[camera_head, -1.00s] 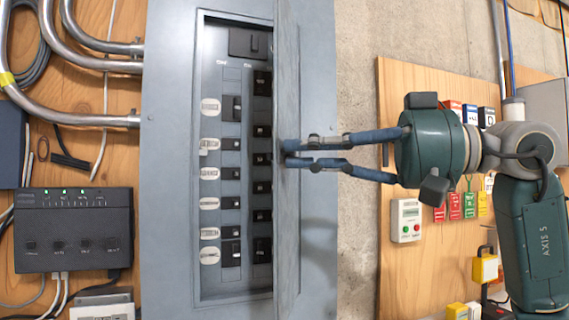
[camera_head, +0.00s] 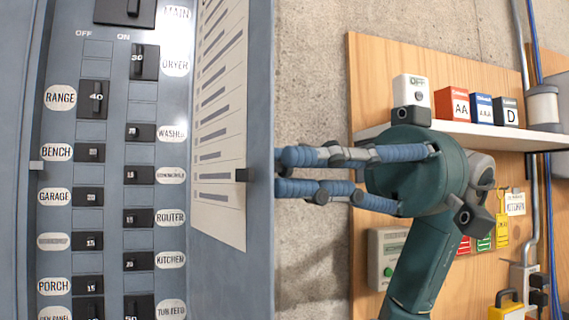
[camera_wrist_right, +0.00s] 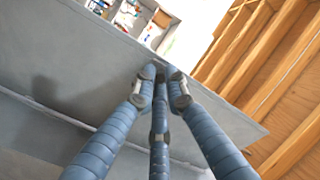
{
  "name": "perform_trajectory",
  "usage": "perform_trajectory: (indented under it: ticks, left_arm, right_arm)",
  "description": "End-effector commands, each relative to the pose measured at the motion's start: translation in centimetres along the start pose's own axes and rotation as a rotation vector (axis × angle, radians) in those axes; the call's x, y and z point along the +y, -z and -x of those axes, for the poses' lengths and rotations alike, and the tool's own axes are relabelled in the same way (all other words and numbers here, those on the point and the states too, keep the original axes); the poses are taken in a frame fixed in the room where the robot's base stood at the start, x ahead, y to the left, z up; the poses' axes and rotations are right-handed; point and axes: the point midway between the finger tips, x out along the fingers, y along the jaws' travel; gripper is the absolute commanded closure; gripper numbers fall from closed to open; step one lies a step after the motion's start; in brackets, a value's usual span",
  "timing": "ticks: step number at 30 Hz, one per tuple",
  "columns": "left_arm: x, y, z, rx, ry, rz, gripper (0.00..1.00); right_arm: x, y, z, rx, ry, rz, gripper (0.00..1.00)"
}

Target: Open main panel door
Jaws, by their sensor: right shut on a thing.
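The grey main panel door (camera_head: 258,110) stands open, swung out to the right of the breaker box, its inner face with a printed sheet turned toward the head camera. My right gripper (camera_head: 280,172) comes from the right and is shut on the door at that edge; the door hides the exact contact. In the right wrist view the fingers (camera_wrist_right: 162,76) come together at the edge of a grey sheet-metal surface. The open panel (camera_head: 112,190) shows rows of black breakers with white labels. My left gripper is not in view.
A wooden board (camera_head: 362,80) on the concrete wall right of the door carries a shelf (camera_head: 480,134) with battery boxes and a white OFF box (camera_head: 411,92). Below hangs a grey-green box (camera_head: 388,262), partly behind my right arm.

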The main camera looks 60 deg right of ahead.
Motion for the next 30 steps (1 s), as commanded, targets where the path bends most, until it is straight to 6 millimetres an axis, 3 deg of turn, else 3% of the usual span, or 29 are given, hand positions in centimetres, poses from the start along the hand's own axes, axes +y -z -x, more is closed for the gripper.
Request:
perform_trajectory:
  ticks: [3, 7, 23, 24, 26, 30]
  left_arm:
    - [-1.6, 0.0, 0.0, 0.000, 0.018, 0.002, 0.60]
    - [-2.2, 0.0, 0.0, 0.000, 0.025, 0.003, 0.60]
    - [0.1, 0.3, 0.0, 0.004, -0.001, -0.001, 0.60]
    - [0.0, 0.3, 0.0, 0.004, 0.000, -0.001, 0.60]
    - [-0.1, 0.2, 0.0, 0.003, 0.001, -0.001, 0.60]
    - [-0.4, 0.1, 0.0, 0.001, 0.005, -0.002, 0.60]
  right_arm:
    - [0.2, -0.1, 0.7, -0.029, 0.044, -0.002, 1.00]
    - [0.4, -0.1, 1.3, -0.045, 0.072, 0.000, 1.00]
    - [0.5, 0.0, 1.7, -0.053, 0.090, 0.001, 1.00]
    - [0.5, 0.0, 1.7, -0.053, 0.090, 0.001, 0.83]
    - [0.5, 0.0, 1.7, -0.052, 0.090, 0.000, 0.71]
    - [0.4, 0.1, 1.7, -0.050, 0.090, 0.000, 0.70]
